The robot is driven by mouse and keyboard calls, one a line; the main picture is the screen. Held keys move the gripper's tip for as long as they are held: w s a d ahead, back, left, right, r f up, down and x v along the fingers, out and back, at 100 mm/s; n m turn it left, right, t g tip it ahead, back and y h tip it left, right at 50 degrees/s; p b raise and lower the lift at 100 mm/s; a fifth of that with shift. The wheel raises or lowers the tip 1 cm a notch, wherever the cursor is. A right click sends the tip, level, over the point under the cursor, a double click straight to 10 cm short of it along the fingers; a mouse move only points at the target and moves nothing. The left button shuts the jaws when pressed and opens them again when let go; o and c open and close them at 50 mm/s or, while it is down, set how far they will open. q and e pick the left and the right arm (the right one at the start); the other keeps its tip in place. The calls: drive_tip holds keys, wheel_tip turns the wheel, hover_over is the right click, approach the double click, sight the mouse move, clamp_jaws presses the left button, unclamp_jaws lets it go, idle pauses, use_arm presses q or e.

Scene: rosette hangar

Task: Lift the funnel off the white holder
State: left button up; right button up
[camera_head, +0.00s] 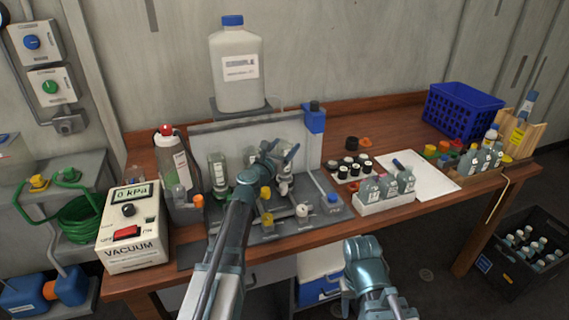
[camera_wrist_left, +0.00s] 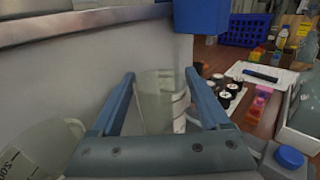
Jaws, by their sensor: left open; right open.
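A clear, graduated funnel (camera_wrist_left: 158,98) stands upright between the two fingers of my left gripper (camera_wrist_left: 160,85) in the left wrist view. The fingers are open on either side of it, and I cannot tell whether they touch it. In the head view my left gripper (camera_head: 281,156) is over the filter stand (camera_head: 240,232), and its arm hides part of the stand. The funnel's foot and the white holder under it are hidden in the wrist view. My right gripper (camera_head: 363,247) is open and empty in front of the table.
A second clear cup (camera_wrist_left: 33,150) stands left of my fingers. A blue block (camera_wrist_left: 201,15) and a grey backboard (camera_head: 205,135) are close behind. The vacuum box (camera_head: 133,235) is at left. A white rack (camera_head: 385,203) of bottles and a blue crate (camera_head: 462,110) are to the right.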

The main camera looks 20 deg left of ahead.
use_arm(q)
clamp_jaws()
drive_tip(key=shift+r, duration=0.2)
idle(0.4)
